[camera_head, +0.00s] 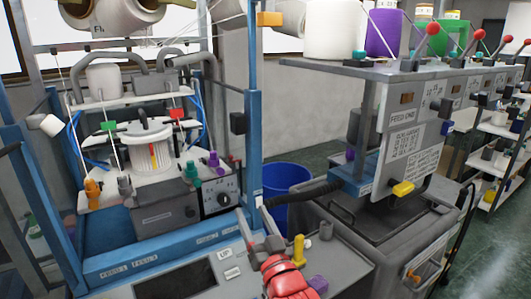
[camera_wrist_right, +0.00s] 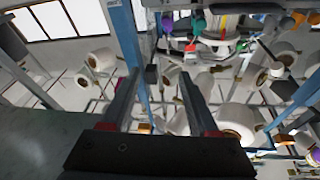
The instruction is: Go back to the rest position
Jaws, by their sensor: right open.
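My right gripper (camera_head: 258,229) shows at the bottom centre of the head view, with a red part behind its grey fingers. It is in front of the blue-framed knitting machine's control panel (camera_head: 175,281), and whether it touches the panel I cannot tell. In the right wrist view the two fingers of the right gripper (camera_wrist_right: 158,78) stand apart with nothing held between them. My left gripper is in neither view.
The knitting machine (camera_head: 150,214) with its blue posts stands at left. A blue bin (camera_head: 287,180) stands behind the gripper. Green floor (camera_head: 492,250) lies open at far right.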

